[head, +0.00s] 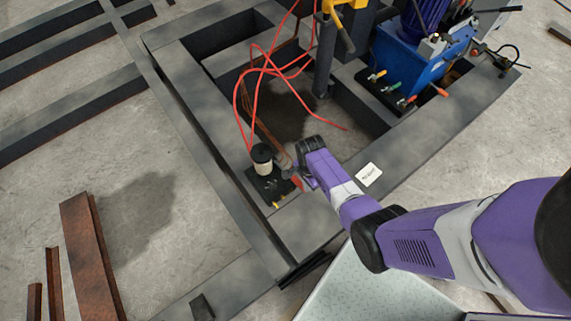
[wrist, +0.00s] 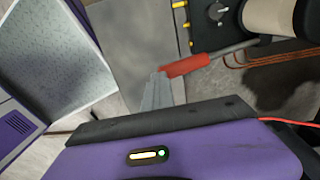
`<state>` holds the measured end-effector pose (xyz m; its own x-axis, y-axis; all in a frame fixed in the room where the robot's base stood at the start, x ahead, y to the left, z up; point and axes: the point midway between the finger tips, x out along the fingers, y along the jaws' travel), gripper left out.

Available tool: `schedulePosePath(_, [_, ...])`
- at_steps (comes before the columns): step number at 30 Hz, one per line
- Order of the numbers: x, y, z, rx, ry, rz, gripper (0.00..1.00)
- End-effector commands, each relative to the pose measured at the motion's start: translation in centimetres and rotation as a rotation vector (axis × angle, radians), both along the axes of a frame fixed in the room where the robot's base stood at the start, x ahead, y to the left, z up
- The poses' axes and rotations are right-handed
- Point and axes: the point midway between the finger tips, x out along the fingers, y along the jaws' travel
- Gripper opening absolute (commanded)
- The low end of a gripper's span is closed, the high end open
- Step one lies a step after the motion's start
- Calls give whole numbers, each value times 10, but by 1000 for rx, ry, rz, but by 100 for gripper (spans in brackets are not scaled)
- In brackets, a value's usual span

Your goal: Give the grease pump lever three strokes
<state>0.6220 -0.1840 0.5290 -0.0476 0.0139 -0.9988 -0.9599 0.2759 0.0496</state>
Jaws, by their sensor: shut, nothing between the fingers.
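The grease pump (head: 268,186) sits on the dark steel frame, with a pale reservoir (head: 261,164) under a black cap. Its lever has a red grip (head: 297,183), which also shows in the wrist view (wrist: 186,66) on a grey rod running right toward the reservoir (wrist: 275,16). My gripper (wrist: 158,78) is shut and empty. Its fingertips are at the free end of the red grip in the wrist view; I cannot tell whether they touch it. In the head view my gripper (head: 303,181) is beside the pump, its fingertips partly hidden.
Red hoses (head: 256,95) loop above the pump. A white label (head: 369,174) lies on the frame to the right. A blue hydraulic unit (head: 415,65) stands at the back right. Rusty steel beams (head: 88,250) lie at the left. Bare floor shows left of the frame.

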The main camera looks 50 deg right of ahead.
Motion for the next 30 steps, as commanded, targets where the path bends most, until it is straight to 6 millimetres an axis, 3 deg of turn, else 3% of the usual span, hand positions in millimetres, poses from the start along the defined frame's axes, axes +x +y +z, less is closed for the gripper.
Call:
schedulePosePath(7, [-5,1,-12,0,0,0,0])
schedulePosePath(30, [-10,3,-26,0,0,0,0])
